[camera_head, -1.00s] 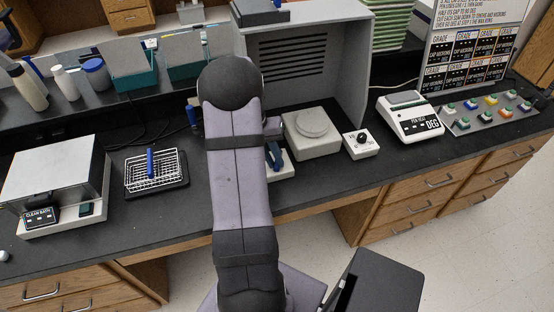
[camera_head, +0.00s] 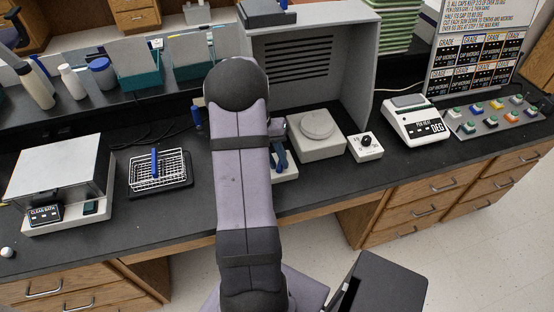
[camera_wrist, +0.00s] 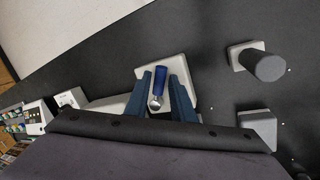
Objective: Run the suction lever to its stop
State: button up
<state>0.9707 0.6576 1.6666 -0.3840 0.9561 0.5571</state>
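The suction lever (camera_wrist: 160,79) has a blue handle and a shiny metal ball end, and stands on a pale base plate (camera_wrist: 180,68) in the wrist view. My gripper (camera_wrist: 164,80) has its two blue fingers on either side of the lever, with a narrow gap to the handle on each side. It is open and holds nothing. In the head view my arm hides most of the lever and gripper; a blue finger (camera_head: 281,157) and part of the pale base (camera_head: 289,174) show at the arm's right side.
A grey box with a round plate (camera_head: 316,145) and a dial box (camera_head: 365,148) stand right of my arm, before a grey hood (camera_head: 350,60). A wire basket (camera_head: 158,172) stands left. A dark grey cylinder (camera_wrist: 268,66) rises near the lever in the wrist view.

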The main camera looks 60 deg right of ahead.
jog(key=shift+r, duration=0.1)
jog(key=b+v, duration=0.1)
jog(key=v, duration=0.6)
jog(key=shift+r, duration=0.1)
dwell(0.4)
